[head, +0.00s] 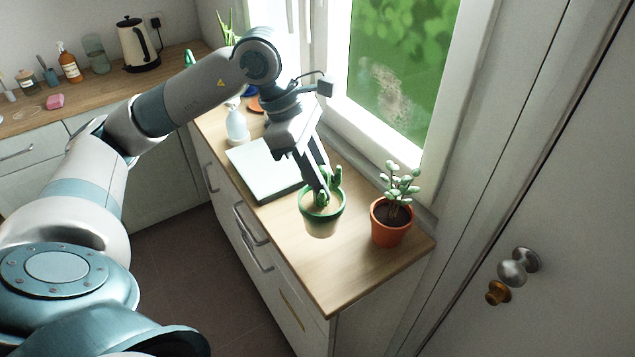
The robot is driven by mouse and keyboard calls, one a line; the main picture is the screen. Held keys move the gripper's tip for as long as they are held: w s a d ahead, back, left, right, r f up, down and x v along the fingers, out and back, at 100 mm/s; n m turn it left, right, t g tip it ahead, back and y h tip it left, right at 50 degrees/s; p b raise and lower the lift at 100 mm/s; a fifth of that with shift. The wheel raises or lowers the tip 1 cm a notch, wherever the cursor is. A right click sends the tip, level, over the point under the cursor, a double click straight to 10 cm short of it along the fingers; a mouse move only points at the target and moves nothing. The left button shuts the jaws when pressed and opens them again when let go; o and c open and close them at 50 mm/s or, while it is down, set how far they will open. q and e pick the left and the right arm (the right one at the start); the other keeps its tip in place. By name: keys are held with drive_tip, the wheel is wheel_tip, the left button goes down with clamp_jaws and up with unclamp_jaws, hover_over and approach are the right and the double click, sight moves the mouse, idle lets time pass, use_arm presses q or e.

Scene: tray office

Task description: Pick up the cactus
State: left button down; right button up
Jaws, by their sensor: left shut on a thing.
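The cactus (336,179) is a small green plant in a pot with a green rim and a cream lower part (322,226). It is at the front of the wooden counter, near the middle of the head view. My left gripper (322,192) points down from above and is shut on the cactus, with its fingers at the plant inside the pot's rim. The fingers hide part of the plant. I cannot tell whether the pot touches the counter. My right gripper is not in view.
A leafy plant in a terracotta pot (390,224) stands close on the right. A pale flat box (263,168) lies behind on the left, with a white bottle (237,127) beyond it. The window frame (385,135) borders the counter. The counter's front corner is bare.

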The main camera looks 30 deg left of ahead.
use_arm(q)
drive_tip(key=s+d+r+b, duration=0.1)
drive_tip(key=s+d+r, duration=0.3)
drive_tip(key=s+d, duration=0.1)
drive_tip(key=shift+r, duration=0.2)
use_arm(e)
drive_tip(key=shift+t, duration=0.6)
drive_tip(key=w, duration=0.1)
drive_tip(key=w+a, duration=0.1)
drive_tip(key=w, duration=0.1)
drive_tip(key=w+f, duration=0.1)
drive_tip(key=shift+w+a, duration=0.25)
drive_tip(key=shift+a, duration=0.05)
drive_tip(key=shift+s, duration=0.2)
use_arm(q)
drive_tip(key=shift+w+d, duration=0.1)
drive_tip(key=shift+w, duration=0.05)
